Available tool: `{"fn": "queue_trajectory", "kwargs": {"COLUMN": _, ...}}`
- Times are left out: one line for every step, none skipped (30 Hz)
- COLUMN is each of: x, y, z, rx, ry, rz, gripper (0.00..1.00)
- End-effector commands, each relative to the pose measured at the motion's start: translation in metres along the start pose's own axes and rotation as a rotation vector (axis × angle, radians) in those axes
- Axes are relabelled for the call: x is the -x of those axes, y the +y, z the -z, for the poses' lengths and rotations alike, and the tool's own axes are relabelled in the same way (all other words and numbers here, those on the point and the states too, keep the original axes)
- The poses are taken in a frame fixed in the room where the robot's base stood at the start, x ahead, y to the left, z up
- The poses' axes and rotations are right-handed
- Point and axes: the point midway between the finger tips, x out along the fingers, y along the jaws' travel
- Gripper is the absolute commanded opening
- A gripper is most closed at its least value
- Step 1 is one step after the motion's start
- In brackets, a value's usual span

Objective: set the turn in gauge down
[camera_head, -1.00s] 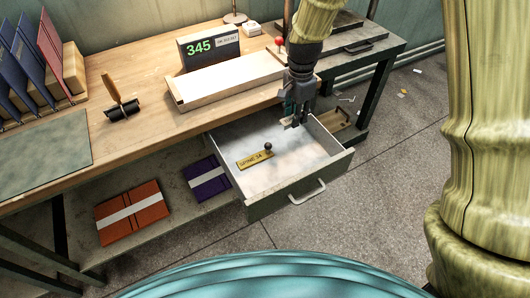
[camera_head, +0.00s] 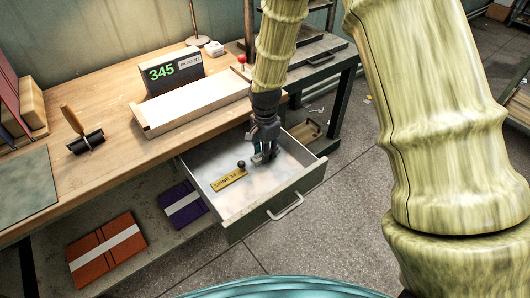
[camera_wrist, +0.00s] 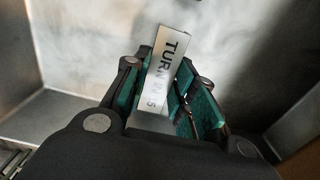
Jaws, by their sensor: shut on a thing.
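The turn in gauge is a silver strip with dark letters reading "TURN IN" (camera_wrist: 170,58) in the wrist view. My gripper (camera_wrist: 160,105) is shut on it, and the lettered end sticks out past the fingers. In the head view my gripper (camera_head: 263,157) reaches down into the open drawer (camera_head: 232,233), in its back half. The gauge is mostly hidden by the fingers there, and I cannot tell whether it touches the drawer floor. A brass gauge marked "SPINE" (camera_head: 226,182), with a dark knob, lies on the drawer floor to the left of my gripper.
The drawer floor is clear at the front and right. Its walls stand around my gripper. A wooden tray (camera_head: 195,110) and a display reading 345 (camera_head: 174,73) stand on the bench (camera_head: 110,95). Orange (camera_head: 106,249) and purple (camera_head: 184,205) books lie on the lower shelf.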

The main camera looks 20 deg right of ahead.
Motion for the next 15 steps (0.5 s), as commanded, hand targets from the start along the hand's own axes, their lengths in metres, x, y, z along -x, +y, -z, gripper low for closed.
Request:
{"fn": "queue_trajectory", "kwargs": {"x": -0.0058, "y": 0.0003, "z": -0.0001, "rx": 0.000, "ry": -0.001, "rz": -0.001, "gripper": 0.00}}
{"fn": "queue_trajectory", "kwargs": {"x": -0.0074, "y": 0.0000, "z": 0.0000, "rx": 0.000, "ry": 0.000, "rz": 0.000, "gripper": 0.00}}
{"fn": "queue_trajectory", "kwargs": {"x": -0.0084, "y": -0.0004, "z": 0.0001, "rx": 0.000, "ry": 0.000, "rz": 0.001, "gripper": 0.00}}
{"fn": "queue_trajectory", "kwargs": {"x": -0.0085, "y": -0.0006, "z": 0.0001, "rx": 0.000, "ry": 0.000, "rz": 0.002, "gripper": 0.00}}
{"fn": "queue_trajectory", "kwargs": {"x": -0.0084, "y": -0.0006, "z": 0.0001, "rx": 0.000, "ry": 0.000, "rz": 0.002, "gripper": 0.00}}
{"fn": "queue_trajectory", "kwargs": {"x": -0.0082, "y": -0.0006, "z": 0.0001, "rx": 0.000, "ry": 0.001, "rz": 0.002, "gripper": 0.00}}
{"fn": "queue_trajectory", "kwargs": {"x": -0.0082, "y": -0.0006, "z": 0.0001, "rx": 0.000, "ry": 0.000, "rz": 0.002, "gripper": 0.00}}
{"fn": "queue_trajectory", "kwargs": {"x": -0.0083, "y": -0.0005, "z": 0.0001, "rx": 0.000, "ry": 0.000, "rz": 0.002, "gripper": 0.00}}
{"fn": "queue_trajectory", "kwargs": {"x": -0.0083, "y": -0.0005, "z": 0.0001, "rx": 0.000, "ry": 0.000, "rz": 0.002, "gripper": 0.00}}
{"fn": "queue_trajectory", "kwargs": {"x": -0.0085, "y": -0.0004, "z": 0.0001, "rx": 0.000, "ry": 0.000, "rz": 0.001, "gripper": 0.00}}
{"fn": "queue_trajectory", "kwargs": {"x": -0.0089, "y": -0.0003, "z": 0.0001, "rx": 0.000, "ry": 0.000, "rz": 0.001, "gripper": 0.00}}
{"fn": "queue_trajectory", "kwargs": {"x": -0.0097, "y": -0.0003, "z": 0.0001, "rx": 0.000, "ry": 0.000, "rz": 0.001, "gripper": 0.00}}
{"fn": "queue_trajectory", "kwargs": {"x": -0.0104, "y": -0.0003, "z": 0.0001, "rx": 0.000, "ry": 0.000, "rz": 0.001, "gripper": 0.00}}
{"fn": "queue_trajectory", "kwargs": {"x": -0.0112, "y": -0.0003, "z": 0.0001, "rx": 0.000, "ry": 0.000, "rz": 0.001, "gripper": 0.00}}
{"fn": "queue_trajectory", "kwargs": {"x": -0.0111, "y": -0.0003, "z": 0.0001, "rx": 0.000, "ry": 0.000, "rz": 0.001, "gripper": 0.32}}
